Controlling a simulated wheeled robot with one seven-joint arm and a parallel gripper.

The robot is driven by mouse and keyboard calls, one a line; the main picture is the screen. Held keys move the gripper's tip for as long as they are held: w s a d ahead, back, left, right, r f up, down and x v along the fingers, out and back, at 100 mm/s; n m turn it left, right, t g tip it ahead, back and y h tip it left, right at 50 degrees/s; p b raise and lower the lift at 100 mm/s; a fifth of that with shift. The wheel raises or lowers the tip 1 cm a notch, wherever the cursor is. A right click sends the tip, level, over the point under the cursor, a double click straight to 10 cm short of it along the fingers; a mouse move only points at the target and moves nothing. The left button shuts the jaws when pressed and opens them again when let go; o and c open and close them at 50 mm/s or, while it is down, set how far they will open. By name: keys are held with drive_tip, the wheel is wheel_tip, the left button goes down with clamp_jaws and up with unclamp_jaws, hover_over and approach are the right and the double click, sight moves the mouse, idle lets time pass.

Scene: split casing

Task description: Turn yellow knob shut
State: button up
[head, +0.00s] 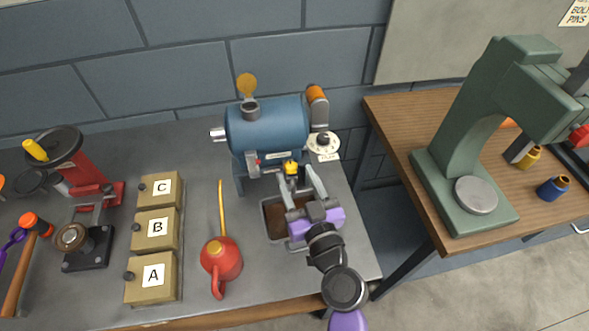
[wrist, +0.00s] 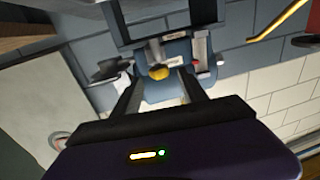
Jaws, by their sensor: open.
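The yellow knob (head: 291,168) sits low on the front of the blue cylindrical casing (head: 268,128). In the wrist view the yellow knob (wrist: 159,73) shows ahead, between the lines of my two fingers. My gripper (head: 297,180) is open and reaches up to the casing from the front, its fingertips on either side of the knob in the head view. In the wrist view my gripper (wrist: 163,82) shows its two dark fingers spread with nothing between them but the knob beyond. I cannot tell whether a finger touches the knob.
A dark tray (head: 268,222) lies under my gripper. A red oil can (head: 221,262) with a long yellow spout stands to the left, near boxes marked A, B and C (head: 157,228). A white dial (head: 323,146) is right of the casing. A green press (head: 465,150) stands on the wooden table.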

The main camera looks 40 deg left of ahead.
drive_tip(key=shift+x, duration=0.95)
drive_tip(key=shift+c, duration=0.2)
clamp_jaws()
